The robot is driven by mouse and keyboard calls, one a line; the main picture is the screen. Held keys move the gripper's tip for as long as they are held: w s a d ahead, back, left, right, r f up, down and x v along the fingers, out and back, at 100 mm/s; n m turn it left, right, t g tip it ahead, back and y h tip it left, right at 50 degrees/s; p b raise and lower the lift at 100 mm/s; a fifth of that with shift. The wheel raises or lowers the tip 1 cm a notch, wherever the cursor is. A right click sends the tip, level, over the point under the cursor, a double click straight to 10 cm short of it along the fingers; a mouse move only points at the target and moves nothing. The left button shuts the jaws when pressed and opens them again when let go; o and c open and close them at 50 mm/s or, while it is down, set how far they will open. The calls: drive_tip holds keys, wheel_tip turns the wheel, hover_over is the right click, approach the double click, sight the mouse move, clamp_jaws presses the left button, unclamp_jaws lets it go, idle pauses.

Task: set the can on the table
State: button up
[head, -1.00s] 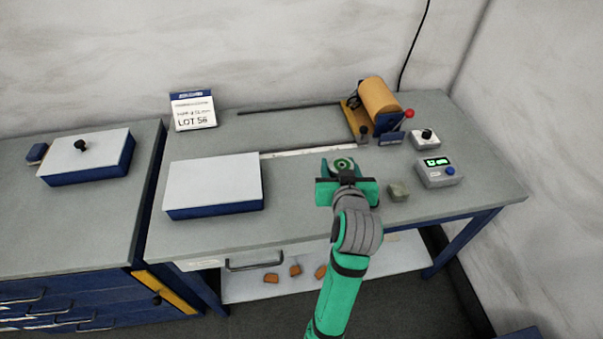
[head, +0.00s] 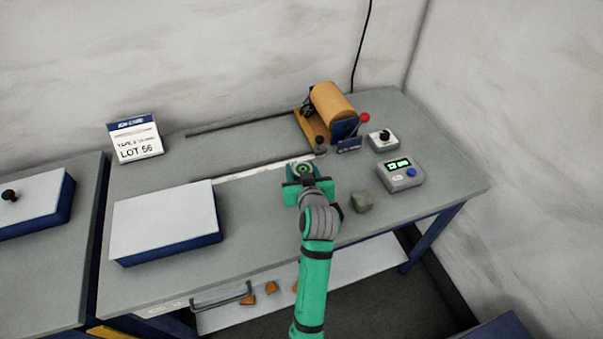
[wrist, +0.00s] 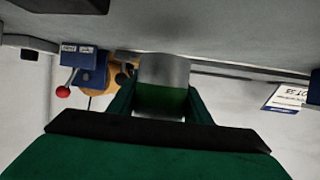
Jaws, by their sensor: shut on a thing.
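The can is small, silver and green, with a green ring on its top. It shows in the head view (head: 303,168) over the middle of the right-hand table (head: 262,214), and in the wrist view (wrist: 163,72). My gripper (head: 304,175) is shut on the can, one finger on each side; it also shows in the wrist view (wrist: 160,98). The can looks about upright. Its lower part is hidden in the head view, and I cannot tell whether its base touches the table.
A grey-green block (head: 362,202) lies right of my gripper. A meter (head: 400,175), a knob box (head: 383,140) and an orange roller (head: 332,103) stand behind and right. A white-topped blue box (head: 165,222) is left. A LOT 56 sign (head: 135,140) stands at the back.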

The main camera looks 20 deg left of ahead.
drive_tip(key=shift+w+f, duration=0.2)
drive_tip(key=shift+f, duration=0.65)
drive_tip(key=shift+s+f, duration=0.15)
drive_tip(key=shift+f, duration=0.5)
drive_tip(key=o, duration=1.2)
drive_tip(key=shift+f, duration=0.15)
drive_tip(key=shift+r, duration=0.2)
drive_tip(key=v, duration=1.2)
drive_tip(key=shift+s, duration=0.1)
